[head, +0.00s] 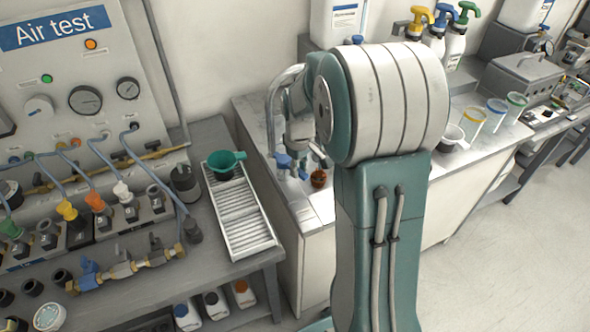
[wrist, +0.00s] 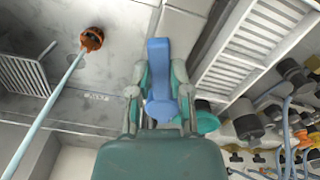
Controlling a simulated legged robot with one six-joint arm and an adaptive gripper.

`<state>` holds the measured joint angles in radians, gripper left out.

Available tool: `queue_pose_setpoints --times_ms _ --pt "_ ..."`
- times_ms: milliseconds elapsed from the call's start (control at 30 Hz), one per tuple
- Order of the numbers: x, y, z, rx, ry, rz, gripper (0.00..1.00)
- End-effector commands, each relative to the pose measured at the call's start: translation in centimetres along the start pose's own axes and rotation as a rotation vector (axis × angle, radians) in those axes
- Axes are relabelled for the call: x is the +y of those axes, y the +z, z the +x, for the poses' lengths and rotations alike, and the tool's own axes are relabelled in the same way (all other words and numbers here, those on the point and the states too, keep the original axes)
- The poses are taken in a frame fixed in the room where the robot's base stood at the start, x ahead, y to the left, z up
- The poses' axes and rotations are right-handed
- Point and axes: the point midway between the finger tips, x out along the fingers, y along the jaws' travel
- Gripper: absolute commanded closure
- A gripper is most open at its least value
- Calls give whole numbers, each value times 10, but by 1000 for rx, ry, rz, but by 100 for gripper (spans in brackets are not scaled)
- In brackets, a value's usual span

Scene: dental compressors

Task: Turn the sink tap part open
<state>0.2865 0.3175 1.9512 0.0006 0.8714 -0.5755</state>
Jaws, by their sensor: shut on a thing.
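The sink tap has a grey arched spout (head: 272,98) in the head view, at the near end of the counter behind my arm. Its blue lever (wrist: 159,70) shows clearly in the wrist view, lying lengthwise between my fingers. The lever's blue also shows in the head view (head: 283,161), partly covered. My gripper (wrist: 158,98) is shut on the blue lever, with one green-grey finger on each side of it. In the head view my gripper (head: 296,160) is small and partly hidden by my arm. The base of the tap is hidden.
An orange-brown brush head (wrist: 91,39) on a long pale handle lies left of my gripper. A white slatted rack (head: 240,222) and a green funnel (head: 226,161) are on the neighbouring bench. Measuring cups (head: 471,122) and pump bottles (head: 455,40) stand further along the counter.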

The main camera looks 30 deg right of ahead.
Motion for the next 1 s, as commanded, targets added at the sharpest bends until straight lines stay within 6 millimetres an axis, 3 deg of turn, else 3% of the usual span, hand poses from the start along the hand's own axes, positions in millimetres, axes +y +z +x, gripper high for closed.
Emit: queue_pose_setpoints --times_ms 500,1000 --pt "20 -2 2 -6 -4 -351 100" --pt "24 -4 2 -5 -4 -429 100"
